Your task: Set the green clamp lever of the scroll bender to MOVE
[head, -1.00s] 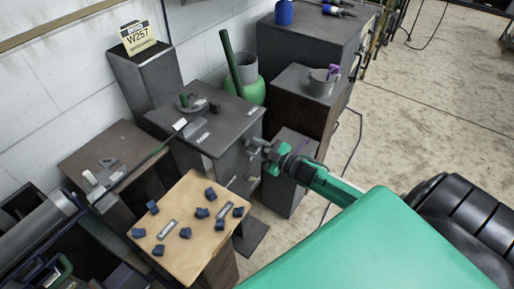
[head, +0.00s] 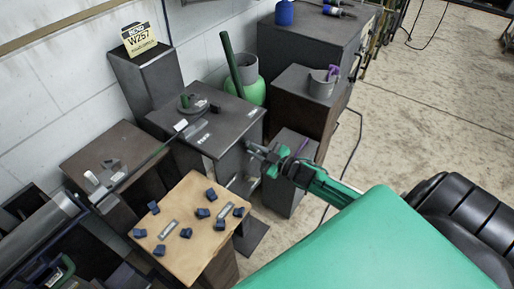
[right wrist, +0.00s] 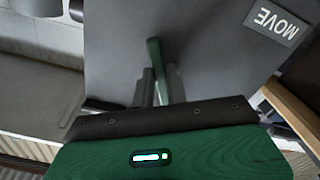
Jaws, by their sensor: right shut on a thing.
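The scroll bender (head: 222,137) is a dark grey block with a flat top. Its green clamp lever (right wrist: 154,55) shows in the right wrist view as a slim upright bar against the grey face. My right gripper (head: 254,151) is at the bender's right side in the head view. In the right wrist view its fingers (right wrist: 160,86) are shut on the green lever, one on each side. A white MOVE label (right wrist: 271,20) is on the face at the upper right. The lever is too small or hidden to make out in the head view. My left gripper is not in view.
A tan-topped stand (head: 190,262) with several dark blue blocks is in front of the bender. A green bottle-like tank (head: 256,92) and dark cabinets stand behind it. A thin rod (head: 143,165) runs from the left to the bender. Open floor lies at the right.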

